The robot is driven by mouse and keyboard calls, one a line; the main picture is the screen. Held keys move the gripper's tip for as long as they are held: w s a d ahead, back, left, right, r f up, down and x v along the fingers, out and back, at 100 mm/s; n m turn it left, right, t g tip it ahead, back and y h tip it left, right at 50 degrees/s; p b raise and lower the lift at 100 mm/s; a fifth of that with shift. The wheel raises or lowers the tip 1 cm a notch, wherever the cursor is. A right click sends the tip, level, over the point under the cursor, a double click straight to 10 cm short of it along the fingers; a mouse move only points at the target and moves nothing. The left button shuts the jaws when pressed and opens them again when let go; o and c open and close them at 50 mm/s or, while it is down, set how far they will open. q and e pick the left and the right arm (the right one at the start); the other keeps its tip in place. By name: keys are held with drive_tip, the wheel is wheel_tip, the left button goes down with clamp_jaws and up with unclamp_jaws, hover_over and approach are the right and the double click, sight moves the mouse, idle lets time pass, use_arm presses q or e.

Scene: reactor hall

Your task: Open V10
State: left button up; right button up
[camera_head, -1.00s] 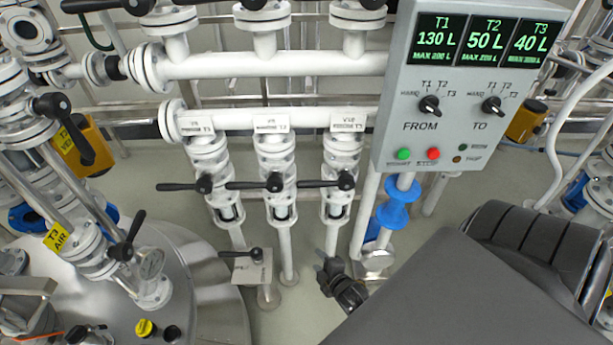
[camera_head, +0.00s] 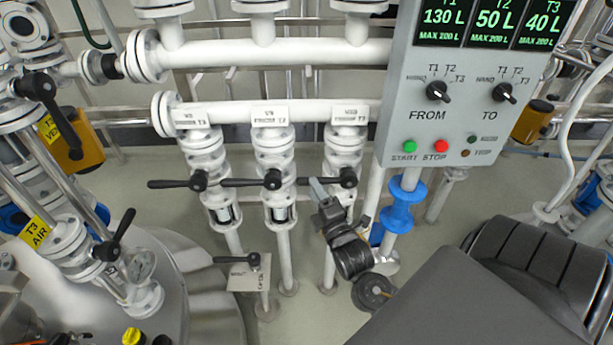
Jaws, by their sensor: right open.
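V10 is the rightmost of three white valves in the middle, under a label plate (camera_head: 349,114) that reads V10. Its black lever handle (camera_head: 347,178) lies level, with the arm pointing left toward the neighbouring valve. My right gripper (camera_head: 326,193) is open, just below and in front of the lever, and overlaps the lower part of the V10 valve in the picture. I cannot tell whether it touches the lever. My left gripper is not in view.
The neighbouring valves V9 (camera_head: 271,180) and V8 (camera_head: 198,181) have similar level black levers, close together. A grey control panel (camera_head: 470,120) hangs to the right of V10. A steel tank (camera_head: 165,285) stands at lower left.

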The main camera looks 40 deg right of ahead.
drive_tip(key=x, duration=0.6)
drive_tip(key=shift+s, duration=0.1)
drive_tip(key=shift+c, duration=0.2)
clamp_jaws()
